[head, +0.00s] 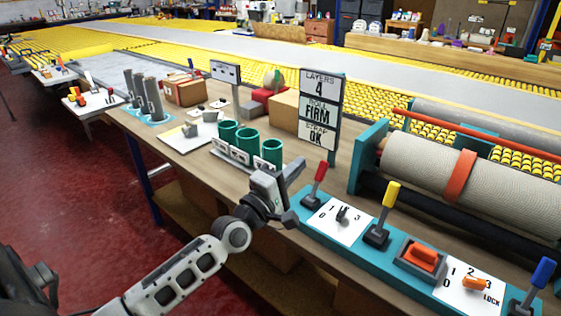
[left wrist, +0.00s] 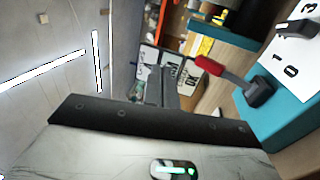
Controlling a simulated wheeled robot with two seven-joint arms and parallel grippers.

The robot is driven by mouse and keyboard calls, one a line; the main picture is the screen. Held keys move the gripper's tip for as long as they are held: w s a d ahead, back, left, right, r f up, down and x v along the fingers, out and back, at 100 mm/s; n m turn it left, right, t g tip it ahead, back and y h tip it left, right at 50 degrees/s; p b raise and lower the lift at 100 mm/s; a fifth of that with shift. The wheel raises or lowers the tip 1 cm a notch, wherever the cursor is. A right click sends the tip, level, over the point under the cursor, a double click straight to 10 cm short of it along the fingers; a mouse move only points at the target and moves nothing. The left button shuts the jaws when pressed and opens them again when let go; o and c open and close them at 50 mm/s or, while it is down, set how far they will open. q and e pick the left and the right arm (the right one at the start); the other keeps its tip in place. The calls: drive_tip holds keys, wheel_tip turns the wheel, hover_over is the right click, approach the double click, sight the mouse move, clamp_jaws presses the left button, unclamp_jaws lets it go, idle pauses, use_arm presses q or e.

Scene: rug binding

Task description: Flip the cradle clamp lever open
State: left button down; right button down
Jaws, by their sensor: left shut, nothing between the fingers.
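A teal control panel (head: 375,258) runs along the table's front edge. On it stand a red-handled lever (head: 320,172), a yellow-handled lever (head: 390,196) and a blue-handled lever (head: 542,272). I cannot tell from the labels which one is the cradle clamp lever. My left gripper (head: 297,168) is shut and empty, just left of the red lever and apart from it. In the left wrist view the red lever (left wrist: 208,66) leans up and left from its black base, right of my fingers (left wrist: 160,86). My right gripper is not in view.
A beige roll (head: 420,165) with an orange band (head: 460,176) lies in a teal cradle (head: 370,157) behind the panel. An orange rocker switch (head: 422,257) and dials sit between levers. A sign (head: 319,112) and green cups (head: 271,152) stand behind my gripper.

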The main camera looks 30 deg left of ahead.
use_arm(q)
drive_tip(key=shift+s+a+r, duration=0.1)
drive_tip(key=shift+s+r, duration=0.3)
drive_tip(key=shift+s, duration=0.25)
drive_tip(key=shift+s+a+r, duration=0.1)
drive_tip(key=shift+s+r, duration=0.25)
drive_tip(key=shift+s, duration=0.35)
drive_tip(key=shift+s+r, duration=0.4)
drive_tip(key=shift+s, duration=0.25)
drive_tip(key=s+d+f+m+g, duration=0.3)
drive_tip(key=s+d+f+m, duration=0.2)
drive_tip(key=f, duration=0.3)
drive_tip(key=s+d+f+m+g, duration=0.4)
drive_tip(key=s+f+m, duration=0.3)
drive_tip(key=f, duration=0.2)
drive_tip(key=s+d+f+m+g, duration=0.3)
drive_tip(key=s+d+f+m, duration=0.3)
drive_tip(key=f+m, duration=0.1)
drive_tip(key=shift+s+f, duration=0.4)
drive_tip(key=shift+f, duration=0.5)
drive_tip(key=shift+d, duration=0.1)
